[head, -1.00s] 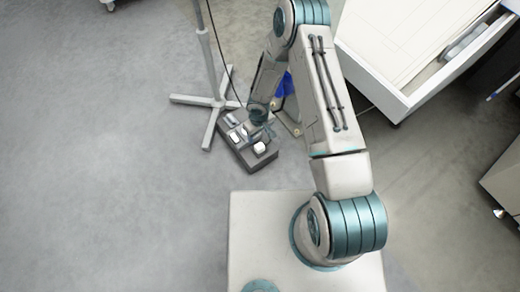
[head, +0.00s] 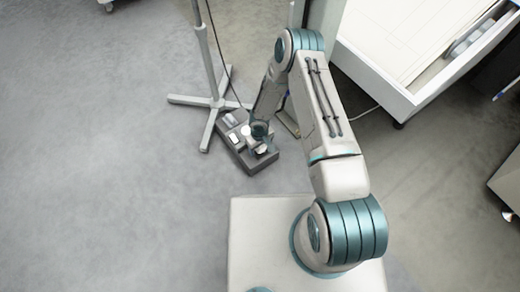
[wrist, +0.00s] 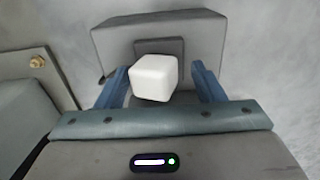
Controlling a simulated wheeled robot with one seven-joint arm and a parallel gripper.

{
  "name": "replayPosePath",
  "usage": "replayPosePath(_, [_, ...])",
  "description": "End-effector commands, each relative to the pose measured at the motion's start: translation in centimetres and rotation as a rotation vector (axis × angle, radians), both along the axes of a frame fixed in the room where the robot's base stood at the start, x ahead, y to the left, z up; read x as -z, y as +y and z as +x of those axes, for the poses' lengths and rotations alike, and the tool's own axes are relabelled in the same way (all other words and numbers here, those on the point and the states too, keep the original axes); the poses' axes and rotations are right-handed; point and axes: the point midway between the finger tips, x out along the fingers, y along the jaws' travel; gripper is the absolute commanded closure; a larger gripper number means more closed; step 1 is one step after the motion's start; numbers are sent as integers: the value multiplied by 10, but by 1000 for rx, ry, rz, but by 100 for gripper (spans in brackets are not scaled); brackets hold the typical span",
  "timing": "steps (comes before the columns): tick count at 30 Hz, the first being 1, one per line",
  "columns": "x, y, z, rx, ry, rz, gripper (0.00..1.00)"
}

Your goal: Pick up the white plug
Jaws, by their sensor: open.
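The white plug (wrist: 154,78) is a rounded white block in the wrist view, seated on a dark square of the grey power strip (wrist: 203,42). My gripper (wrist: 162,84) is open, with one blue finger on each side of the plug and a gap visible on both sides. In the head view my gripper (head: 262,146) is low over the near end of the strip (head: 257,166). It partly hides a white piece (head: 262,149) there.
A stand with splayed grey legs (head: 185,99) is beside the strip's far end. A white drawer unit (head: 400,97) is at the upper right. A metal plate with a brass screw (wrist: 37,62) is left in the wrist view. Floor at left is clear.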

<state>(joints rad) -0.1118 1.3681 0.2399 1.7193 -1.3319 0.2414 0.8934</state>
Motion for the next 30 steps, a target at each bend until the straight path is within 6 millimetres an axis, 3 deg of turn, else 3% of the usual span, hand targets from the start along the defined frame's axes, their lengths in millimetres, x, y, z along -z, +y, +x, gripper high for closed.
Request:
replayPosePath(3, [-1, 0, 0, 0, 0, 0, 38])
replayPosePath(8, [-1, 0, 0, 0, 0, 0, 77])
replayPosePath(22, [-2, -1, 0, 0, 0, 0, 78])
replayPosePath(26, [-9, -1, 0, 0, -1, -1, 95])
replayPosePath(30, [-26, -1, 1, -1, -1, -2, 95])
